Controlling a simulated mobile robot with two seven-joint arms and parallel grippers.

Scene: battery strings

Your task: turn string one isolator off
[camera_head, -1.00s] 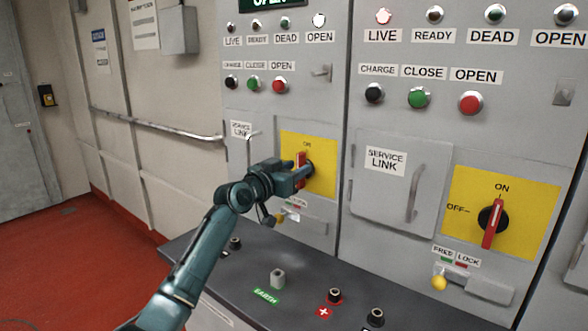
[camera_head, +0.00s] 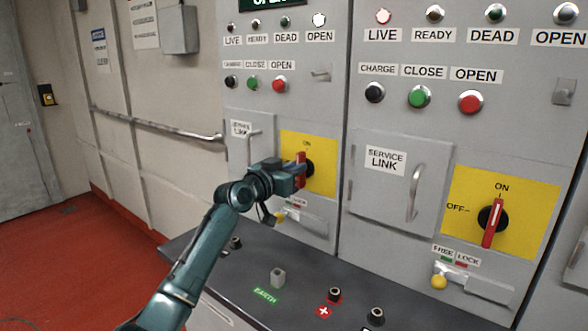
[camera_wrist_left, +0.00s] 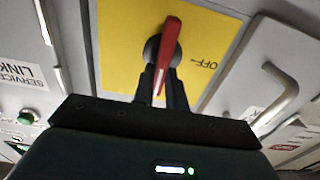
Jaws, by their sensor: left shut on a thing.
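My left gripper (camera_head: 300,171) is at the isolator on the left cabinet and is shut on its red handle (camera_head: 300,158). The handle stands about upright, in line with the ON mark, on a yellow plate (camera_head: 322,150). In the left wrist view the red handle (camera_wrist_left: 171,42) sits between the dark fingers (camera_wrist_left: 160,88), with the OFF mark (camera_wrist_left: 197,64) to its right and upside down. The fingers hide part of the black knob (camera_wrist_left: 152,48). My right gripper is in neither view.
The right cabinet has a like isolator with a red handle (camera_head: 492,224) and a service link door (camera_head: 392,205). A yellow-knobbed lock slide (camera_head: 281,217) is just below my left gripper. A dark ledge (camera_head: 250,262) with terminals runs below the cabinets.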

